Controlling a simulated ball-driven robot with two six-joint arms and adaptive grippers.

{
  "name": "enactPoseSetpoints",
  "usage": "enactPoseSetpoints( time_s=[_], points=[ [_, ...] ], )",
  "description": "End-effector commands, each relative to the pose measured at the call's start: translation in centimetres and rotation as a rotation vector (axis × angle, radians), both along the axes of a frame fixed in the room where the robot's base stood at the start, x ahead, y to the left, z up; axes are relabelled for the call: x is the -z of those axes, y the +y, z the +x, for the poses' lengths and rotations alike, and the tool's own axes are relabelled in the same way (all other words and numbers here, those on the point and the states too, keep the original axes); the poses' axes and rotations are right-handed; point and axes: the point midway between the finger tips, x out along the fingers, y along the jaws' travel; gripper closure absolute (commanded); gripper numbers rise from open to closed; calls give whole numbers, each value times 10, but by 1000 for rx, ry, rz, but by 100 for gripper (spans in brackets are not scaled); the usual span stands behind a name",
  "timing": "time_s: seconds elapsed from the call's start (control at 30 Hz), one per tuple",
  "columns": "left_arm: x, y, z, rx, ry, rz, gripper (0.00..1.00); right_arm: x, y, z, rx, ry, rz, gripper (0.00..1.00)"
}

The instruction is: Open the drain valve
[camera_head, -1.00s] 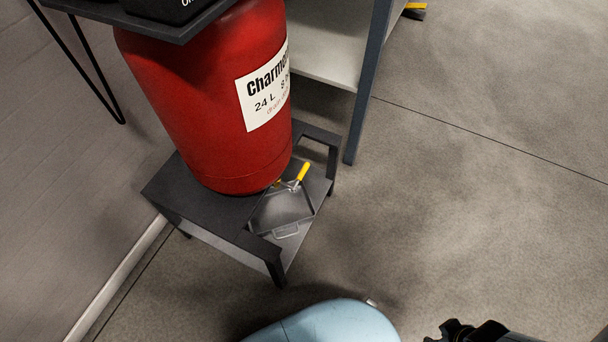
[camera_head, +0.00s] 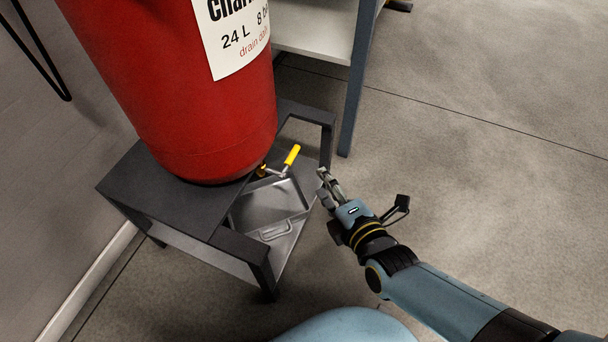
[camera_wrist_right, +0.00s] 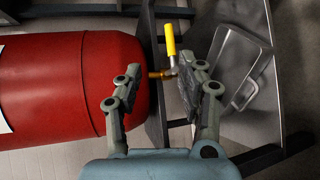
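The drain valve's yellow lever (camera_head: 292,155) sticks up at the lower right of the red tank (camera_head: 190,95), on a brass fitting (camera_head: 263,170). In the right wrist view the yellow lever (camera_wrist_right: 170,39) and its brass fitting (camera_wrist_right: 161,74) show beyond my fingers, near the tank's rounded end (camera_wrist_right: 125,80). My right gripper (camera_head: 324,176) is just right of the lever and apart from it. In the right wrist view my right gripper (camera_wrist_right: 158,84) has its fingers spread with nothing held. My left gripper is not in view.
A dark metal stand (camera_head: 190,205) holds the tank, and its legs and frame surround the valve. A grey tray with a handle (camera_head: 283,232) lies below the valve. A shelf post (camera_head: 358,80) stands behind. The floor at right is clear.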

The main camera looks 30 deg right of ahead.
Motion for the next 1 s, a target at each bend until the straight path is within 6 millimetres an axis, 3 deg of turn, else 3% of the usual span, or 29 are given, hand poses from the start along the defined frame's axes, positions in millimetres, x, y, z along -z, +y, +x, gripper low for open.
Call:
enactPoseSetpoints(
  time_s=[0.03,0.17,0.33,0.57,1.0],
  points=[
    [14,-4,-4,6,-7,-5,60,24,4,7,7,-37,-33,61],
    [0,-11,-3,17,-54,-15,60,30,10,31,37,-126,-44,61],
    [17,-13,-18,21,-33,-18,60,49,17,40,50,-136,-23,61],
    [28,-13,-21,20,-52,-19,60,51,17,51,50,-139,-21,61],
    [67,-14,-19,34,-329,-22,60,63,8,114,49,-135,-21,61]
  ],
)
